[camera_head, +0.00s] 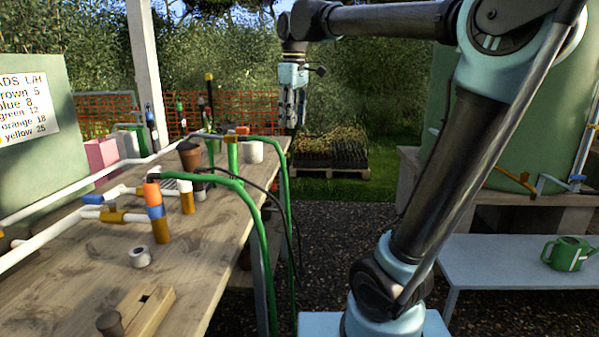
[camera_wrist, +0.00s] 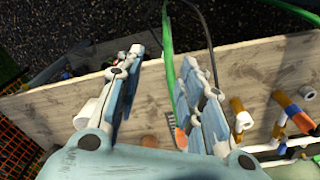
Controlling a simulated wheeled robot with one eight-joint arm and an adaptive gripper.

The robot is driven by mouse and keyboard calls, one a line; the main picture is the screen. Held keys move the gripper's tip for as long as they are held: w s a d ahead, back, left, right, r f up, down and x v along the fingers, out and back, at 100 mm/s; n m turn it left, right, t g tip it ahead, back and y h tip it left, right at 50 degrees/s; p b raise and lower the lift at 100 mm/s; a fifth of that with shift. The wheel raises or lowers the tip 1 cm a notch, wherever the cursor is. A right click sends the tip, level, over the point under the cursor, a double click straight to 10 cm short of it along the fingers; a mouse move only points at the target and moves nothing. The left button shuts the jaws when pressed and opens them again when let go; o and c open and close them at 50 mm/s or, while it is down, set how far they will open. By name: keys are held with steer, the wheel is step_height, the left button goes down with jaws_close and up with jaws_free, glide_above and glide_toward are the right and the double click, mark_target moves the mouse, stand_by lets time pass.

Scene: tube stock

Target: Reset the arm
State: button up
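My gripper (camera_head: 291,106) hangs from my raised arm near the far end of the wooden bench, pointing down. In the wrist view my gripper (camera_wrist: 165,85) has its two fingers spread wide apart, with bench boards showing between them. Nothing is held between the fingers. The wooden bench (camera_head: 205,240) lies below and to the left of my arm in the head view. The fingertips appear above the bench, near its far right corner in the head view. How high they are is hard to tell.
Green hoses (camera_head: 262,215) drop over the bench's right edge. White pipes (camera_head: 50,232), a brown pot (camera_head: 189,156), a white cup (camera_head: 252,152) and a wooden block (camera_head: 146,312) are on the bench. A grey side table (camera_head: 500,260) holds a green watering can (camera_head: 567,254). Gravel lies between them.

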steer(key=s+d+f+m, duration=0.3)
steer(key=s+d+f, duration=0.3)
steer(key=f, duration=0.5)
steer(key=s+d+f+m+t, duration=0.1)
steer(key=s+d+f+m, duration=0.3)
steer(key=f, duration=0.7)
steer(key=s+d+f+m, duration=0.4)
steer(key=s+d+f, duration=0.4)
steer(key=d+f, duration=0.4)
steer(key=shift+s+t, duration=0.25)
steer(key=shift+t, duration=0.05)
steer(key=shift+w+f, duration=0.2)
steer(key=shift+w, duration=0.3)
